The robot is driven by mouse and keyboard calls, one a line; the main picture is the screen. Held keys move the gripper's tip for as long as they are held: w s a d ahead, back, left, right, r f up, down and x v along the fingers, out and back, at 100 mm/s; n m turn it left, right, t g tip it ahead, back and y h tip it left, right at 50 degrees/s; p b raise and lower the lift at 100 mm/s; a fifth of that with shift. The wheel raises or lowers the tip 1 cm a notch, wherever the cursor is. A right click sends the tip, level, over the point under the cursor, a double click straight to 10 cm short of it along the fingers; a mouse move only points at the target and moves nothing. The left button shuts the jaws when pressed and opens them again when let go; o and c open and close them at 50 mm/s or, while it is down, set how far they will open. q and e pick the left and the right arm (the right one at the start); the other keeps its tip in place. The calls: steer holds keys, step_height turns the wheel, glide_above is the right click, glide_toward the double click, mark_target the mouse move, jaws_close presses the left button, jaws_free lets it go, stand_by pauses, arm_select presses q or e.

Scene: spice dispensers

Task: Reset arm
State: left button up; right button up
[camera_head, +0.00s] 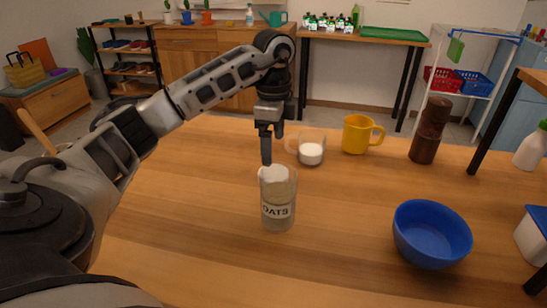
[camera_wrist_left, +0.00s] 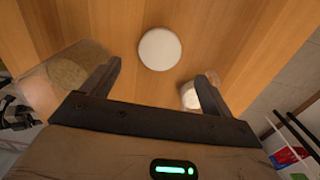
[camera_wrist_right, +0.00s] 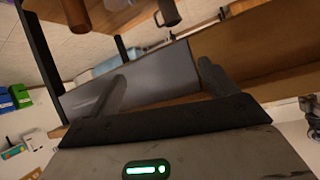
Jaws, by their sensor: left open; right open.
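My left gripper (camera_head: 271,148) points down over the table, just behind the clear OATS jar (camera_head: 277,208). Its fingers are apart and empty in the left wrist view (camera_wrist_left: 160,72). The jar also shows at the left of that view (camera_wrist_left: 70,72). A round white lid-like disc (camera_wrist_left: 160,48) lies on the table beyond the fingers; in the head view it shows behind the jar's top (camera_head: 270,172). A clear glass cup with white contents (camera_head: 311,153) stands right of the gripper. My right gripper (camera_wrist_right: 163,72) is open and empty; it is outside the head view.
A yellow mug (camera_head: 356,135) and a brown grinder (camera_head: 430,130) stand toward the back of the wooden table (camera_head: 180,215). A blue bowl (camera_head: 431,235) is at the front right. A shelf stands at the right edge. The table's left part is clear.

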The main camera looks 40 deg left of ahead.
arm_select(q)
step_height(320, 180, up, 4)
steer(key=shift+r, duration=0.1)
arm_select(e)
steer(key=shift+f, duration=0.15)
